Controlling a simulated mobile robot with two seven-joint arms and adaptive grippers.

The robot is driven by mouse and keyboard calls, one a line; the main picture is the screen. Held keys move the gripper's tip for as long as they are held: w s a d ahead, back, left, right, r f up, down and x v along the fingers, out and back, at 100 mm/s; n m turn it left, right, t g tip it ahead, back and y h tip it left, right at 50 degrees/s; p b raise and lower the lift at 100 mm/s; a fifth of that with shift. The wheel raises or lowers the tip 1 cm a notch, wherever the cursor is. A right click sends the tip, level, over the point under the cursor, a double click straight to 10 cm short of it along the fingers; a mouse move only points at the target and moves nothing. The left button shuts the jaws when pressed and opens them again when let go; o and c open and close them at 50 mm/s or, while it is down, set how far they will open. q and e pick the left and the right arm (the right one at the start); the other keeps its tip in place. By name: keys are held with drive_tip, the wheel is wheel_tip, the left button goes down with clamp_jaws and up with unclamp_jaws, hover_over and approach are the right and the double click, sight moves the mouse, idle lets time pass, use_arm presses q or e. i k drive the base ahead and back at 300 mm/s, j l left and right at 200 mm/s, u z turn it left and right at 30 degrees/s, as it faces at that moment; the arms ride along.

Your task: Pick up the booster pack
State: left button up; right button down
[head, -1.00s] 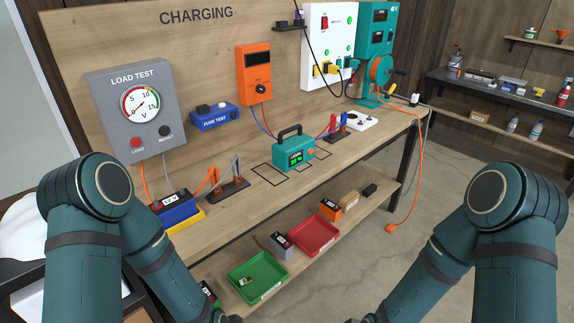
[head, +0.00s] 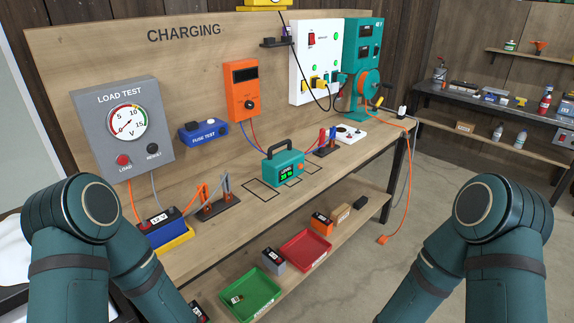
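The booster pack (head: 284,166) appears to be the teal box with a dark carry handle and a lit green level display. It stands upright on the wooden bench top, near the middle of the head view, beside dark outlined rectangles. Nothing is touching its handle. Both of my arms come in from the lower corners, and their lower parts run out of the bottom of the view. Neither gripper shows, so their fingers and anything in them are hidden.
On the bench, a clamp stand (head: 218,207) and a blue-yellow battery (head: 165,229) stand left, and a white board (head: 347,134) right. An orange cable (head: 406,180) hangs off the right end. The lower shelf holds green (head: 262,307) and red (head: 305,251) trays.

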sight(279, 167)
drive_tip(key=i+l+u, duration=0.1)
drive_tip(key=i+l, duration=0.3)
drive_tip(key=i+l+u, duration=0.1)
drive_tip(key=i+l, duration=0.25)
drive_tip(key=l, duration=0.2)
drive_tip(key=i+l+u, duration=0.1)
drive_tip(key=i+l, duration=0.25)
drive_tip(key=l, duration=0.15)
